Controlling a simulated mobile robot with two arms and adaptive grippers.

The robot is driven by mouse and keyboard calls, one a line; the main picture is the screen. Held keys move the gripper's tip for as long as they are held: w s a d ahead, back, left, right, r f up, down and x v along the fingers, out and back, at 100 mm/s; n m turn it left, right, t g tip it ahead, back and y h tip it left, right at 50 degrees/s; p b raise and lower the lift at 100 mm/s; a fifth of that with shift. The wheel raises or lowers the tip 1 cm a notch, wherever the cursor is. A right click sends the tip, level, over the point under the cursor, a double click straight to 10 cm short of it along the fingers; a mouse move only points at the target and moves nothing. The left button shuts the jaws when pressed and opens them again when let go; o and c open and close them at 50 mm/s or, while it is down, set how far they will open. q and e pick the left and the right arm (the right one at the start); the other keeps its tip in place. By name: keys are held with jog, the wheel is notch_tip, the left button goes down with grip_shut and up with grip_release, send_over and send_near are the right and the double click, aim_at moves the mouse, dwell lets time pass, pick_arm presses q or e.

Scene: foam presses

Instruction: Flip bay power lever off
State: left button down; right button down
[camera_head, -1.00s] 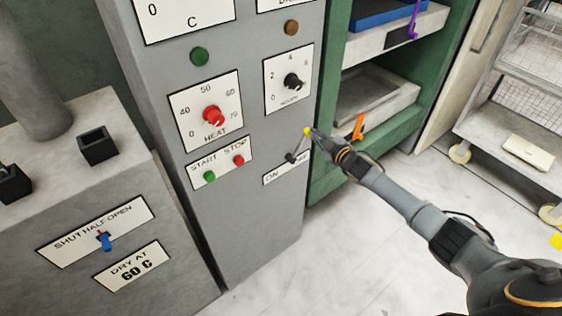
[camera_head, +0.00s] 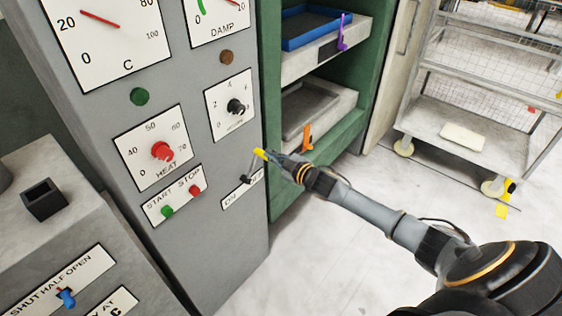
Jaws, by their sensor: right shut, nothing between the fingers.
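The bay power lever (camera_head: 246,179) is a small dark lever on the ON/OFF plate (camera_head: 238,194), low on the grey control cabinet. A thin stem appears to rise from it to a yellow tip (camera_head: 260,154). My right gripper (camera_head: 270,157) is shut and empty, with its fingertips at or just beside the yellow tip. I cannot tell if they touch. Which side the lever is set to is unclear. My left gripper is not in view.
The red heat knob (camera_head: 162,151), green start button (camera_head: 167,211), red stop button (camera_head: 195,190) and black hours knob (camera_head: 236,106) are near the lever. A green press frame (camera_head: 355,70) with an orange handle (camera_head: 307,138) stands just right. Floor before the cabinet is clear.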

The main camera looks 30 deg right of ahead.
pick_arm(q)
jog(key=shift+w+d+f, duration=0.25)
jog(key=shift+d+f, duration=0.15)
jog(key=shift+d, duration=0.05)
pick_arm(e)
jog(key=v, duration=0.4)
jog(key=shift+s+d+r, duration=0.1)
jog(key=shift+s+r, duration=0.1)
jog(key=shift+s, duration=0.05)
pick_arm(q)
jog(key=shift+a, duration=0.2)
